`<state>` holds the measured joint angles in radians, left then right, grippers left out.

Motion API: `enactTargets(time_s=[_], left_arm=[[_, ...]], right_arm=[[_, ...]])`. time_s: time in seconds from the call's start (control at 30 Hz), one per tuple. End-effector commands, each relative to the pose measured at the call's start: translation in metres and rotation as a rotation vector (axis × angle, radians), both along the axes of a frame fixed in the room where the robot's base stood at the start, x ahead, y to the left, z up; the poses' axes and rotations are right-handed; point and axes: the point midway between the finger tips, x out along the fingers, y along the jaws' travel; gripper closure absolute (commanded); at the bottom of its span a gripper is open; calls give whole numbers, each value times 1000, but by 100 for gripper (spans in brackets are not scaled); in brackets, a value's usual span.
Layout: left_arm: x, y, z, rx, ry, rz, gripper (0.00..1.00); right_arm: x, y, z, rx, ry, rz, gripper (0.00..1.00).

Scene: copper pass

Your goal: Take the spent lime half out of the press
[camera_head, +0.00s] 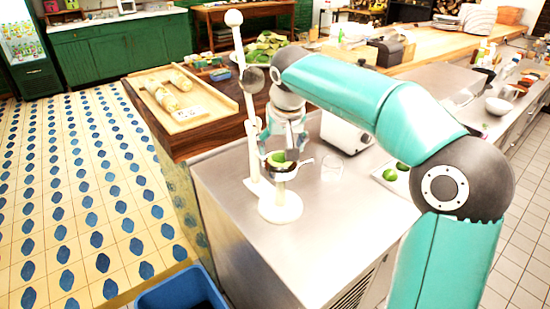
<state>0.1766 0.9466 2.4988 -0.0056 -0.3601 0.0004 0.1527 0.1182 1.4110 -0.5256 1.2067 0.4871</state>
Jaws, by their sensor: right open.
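The press (254,160) is a tall white stand with a raised lever and a round base on the steel counter. The green lime half (277,158) sits in the press's cup (284,174), partly hidden by my gripper. My right gripper (286,149) points down from above, with its fingertips close over the cup and the lime. It is open. I cannot tell whether a finger touches the lime. My left gripper is not in view.
Green limes (390,174) lie farther right. A blue bin (180,290) stands on the floor at the front left. A wooden tray (150,108) holds rolls at the back left. The steel counter's front is clear.

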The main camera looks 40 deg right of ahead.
Motion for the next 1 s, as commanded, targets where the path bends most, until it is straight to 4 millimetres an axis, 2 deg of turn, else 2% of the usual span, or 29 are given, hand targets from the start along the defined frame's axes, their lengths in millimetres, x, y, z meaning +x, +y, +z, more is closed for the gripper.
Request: enactTargets(time_s=[0.13,0.4,0.67,1.0], left_arm=[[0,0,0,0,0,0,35],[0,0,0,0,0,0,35],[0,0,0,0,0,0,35],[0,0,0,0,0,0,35]], right_arm=[[5,-3,-16,0,2,1,21],[7,-4,-18,0,0,1,21],[7,-3,-18,0,0,1,63],[7,-3,-17,0,-1,1,63]])
